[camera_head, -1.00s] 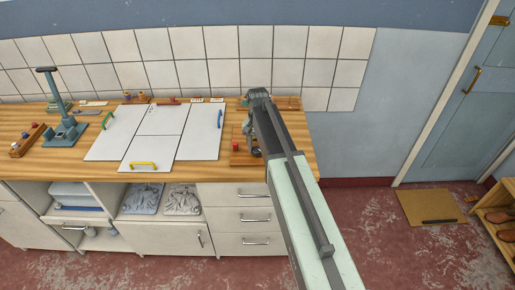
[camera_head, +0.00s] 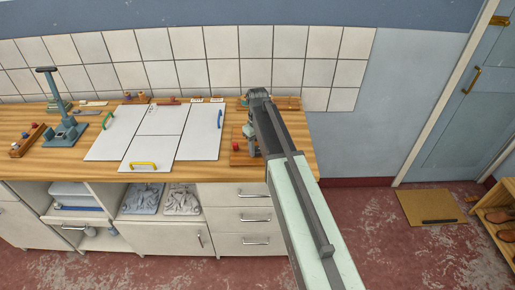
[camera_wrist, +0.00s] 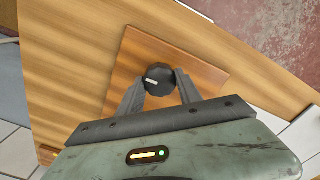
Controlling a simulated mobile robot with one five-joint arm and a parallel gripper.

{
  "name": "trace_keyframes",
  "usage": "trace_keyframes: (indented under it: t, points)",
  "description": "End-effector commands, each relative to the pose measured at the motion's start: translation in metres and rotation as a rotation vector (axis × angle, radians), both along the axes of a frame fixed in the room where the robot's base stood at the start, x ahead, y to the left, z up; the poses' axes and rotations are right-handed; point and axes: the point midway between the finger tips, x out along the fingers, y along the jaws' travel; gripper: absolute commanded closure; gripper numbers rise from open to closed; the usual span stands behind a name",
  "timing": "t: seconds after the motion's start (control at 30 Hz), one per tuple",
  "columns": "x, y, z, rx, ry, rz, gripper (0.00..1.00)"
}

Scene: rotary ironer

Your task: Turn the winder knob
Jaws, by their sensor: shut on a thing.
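The winder knob (camera_wrist: 158,79) is a dark, faceted round knob with a pale mark on its face. It sits on a square wooden base (camera_wrist: 200,72) on the bench top. My gripper (camera_wrist: 158,90) is shut on the knob, with one finger on each side of it in the wrist view. In the head view my gripper (camera_head: 257,98) is at the right end of the bench, and my arm hides the knob there.
The wooden bench (camera_head: 302,160) ends just right of my arm. White panels with coloured handles (camera_head: 155,135) lie left of it. A blue-grey stand (camera_head: 66,128) is farther left. A tiled wall (camera_head: 220,45) rises behind.

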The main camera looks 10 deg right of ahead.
Motion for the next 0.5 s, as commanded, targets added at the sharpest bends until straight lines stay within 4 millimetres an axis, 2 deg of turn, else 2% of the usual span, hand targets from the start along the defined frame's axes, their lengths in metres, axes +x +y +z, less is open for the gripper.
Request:
trace_keyframes:
  t: [0.2, 0.5]
  points:
    - [0.0021, 0.0008, 0.0004, 0.001, -0.006, 0.097, 0.99]
    - [0.0022, 0.0009, 0.0005, 0.001, -0.007, 0.15, 0.99]
